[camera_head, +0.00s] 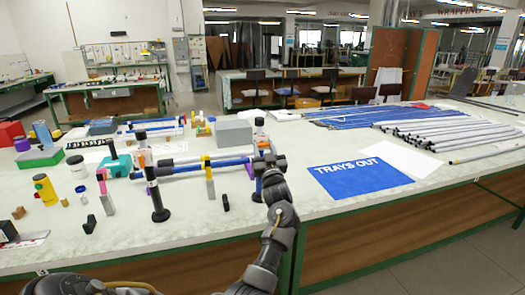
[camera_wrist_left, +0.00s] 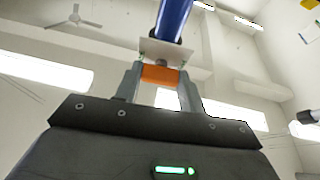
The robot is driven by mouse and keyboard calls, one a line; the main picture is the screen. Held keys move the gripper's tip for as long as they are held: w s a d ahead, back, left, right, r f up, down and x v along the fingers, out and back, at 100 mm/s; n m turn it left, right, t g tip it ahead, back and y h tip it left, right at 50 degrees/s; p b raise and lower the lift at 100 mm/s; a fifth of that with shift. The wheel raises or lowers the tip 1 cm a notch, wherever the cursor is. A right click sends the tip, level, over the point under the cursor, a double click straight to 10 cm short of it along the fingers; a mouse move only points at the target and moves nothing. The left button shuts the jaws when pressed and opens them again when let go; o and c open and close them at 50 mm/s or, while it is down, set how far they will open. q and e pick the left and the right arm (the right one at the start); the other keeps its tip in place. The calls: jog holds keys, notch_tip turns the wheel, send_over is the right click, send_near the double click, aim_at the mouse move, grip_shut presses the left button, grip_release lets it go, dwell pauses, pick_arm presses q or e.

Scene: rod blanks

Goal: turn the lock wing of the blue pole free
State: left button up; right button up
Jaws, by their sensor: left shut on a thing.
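The blue pole (camera_head: 230,163) lies roughly level across upright stands on the table in the head view. It also shows from below in the left wrist view (camera_wrist_left: 174,18), running up out of the frame past a pale plate. My left gripper (camera_head: 264,158) is at the pole's right end. In the left wrist view the fingers of my left gripper are shut on an orange piece, which looks like the lock wing (camera_wrist_left: 160,74), just under the plate. The wing is hidden behind my gripper in the head view. My right gripper is not in view.
A black-based stand (camera_head: 158,205) and a yellow-topped post (camera_head: 209,182) stand along the pole's front. A blue "TRAYS OUT" mat (camera_head: 360,180) lies to the right, with grey rods (camera_head: 450,130) behind it. Small blocks and cans crowd the left.

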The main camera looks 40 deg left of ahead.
pick_arm(q)
jog(key=o, duration=1)
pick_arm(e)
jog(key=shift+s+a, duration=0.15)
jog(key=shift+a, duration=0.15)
pick_arm(q)
jog(key=b+v, duration=0.2)
jog(key=v, duration=0.9)
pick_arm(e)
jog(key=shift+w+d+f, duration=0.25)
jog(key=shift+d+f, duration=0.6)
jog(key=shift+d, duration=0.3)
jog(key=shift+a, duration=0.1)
